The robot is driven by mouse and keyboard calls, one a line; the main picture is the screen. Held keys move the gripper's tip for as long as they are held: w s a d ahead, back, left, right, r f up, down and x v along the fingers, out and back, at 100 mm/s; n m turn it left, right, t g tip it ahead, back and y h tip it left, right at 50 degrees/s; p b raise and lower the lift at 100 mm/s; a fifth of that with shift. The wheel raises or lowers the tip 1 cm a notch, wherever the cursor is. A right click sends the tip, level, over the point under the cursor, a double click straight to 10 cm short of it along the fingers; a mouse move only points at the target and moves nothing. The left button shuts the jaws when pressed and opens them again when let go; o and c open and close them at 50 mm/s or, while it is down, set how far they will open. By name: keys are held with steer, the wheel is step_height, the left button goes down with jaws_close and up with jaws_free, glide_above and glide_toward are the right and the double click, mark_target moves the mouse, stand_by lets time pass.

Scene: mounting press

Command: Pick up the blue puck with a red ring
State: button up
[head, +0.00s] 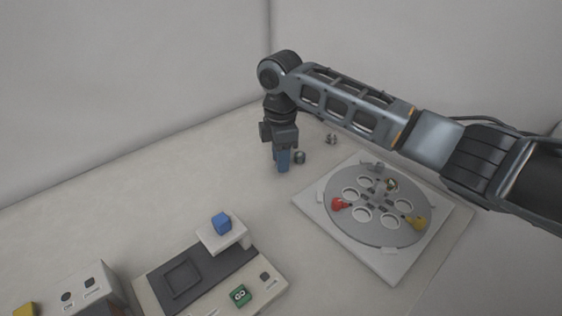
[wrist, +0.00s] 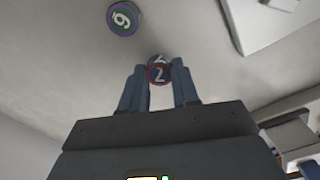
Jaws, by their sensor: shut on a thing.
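My gripper (head: 283,162) points down at the table in the head view, left of the round plate. In the wrist view, my gripper (wrist: 160,80) has its two blue fingers shut on a blue puck with a red ring (wrist: 159,75), which bears a white 2. Part of another round marked face (wrist: 157,58) shows just behind it; I cannot tell what it belongs to. In the head view the fingers hide the held puck. I cannot tell whether it touches the table.
A puck with a green ring (wrist: 123,17) lies nearby; a dark puck (head: 300,157) stands right of my gripper. Small pieces (head: 331,139) lie farther back. The round plate with holes (head: 384,238) is at right. A press unit (head: 262,268) with a blue block (head: 222,223) is in front.

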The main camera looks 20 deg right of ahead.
steer(key=r, duration=0.3)
steer(key=shift+s+d, duration=0.1)
steer(key=shift+d, duration=0.15)
steer(key=s+d+r, duration=0.6)
steer(key=d, duration=0.3)
steer(key=shift+s+r+b, duration=0.3)
steer(key=shift+b, duration=0.1)
steer(key=o, duration=0.4)
steer(key=c, duration=0.4)
steer(key=shift+o, duration=0.2)
steer(key=shift+w, duration=0.1)
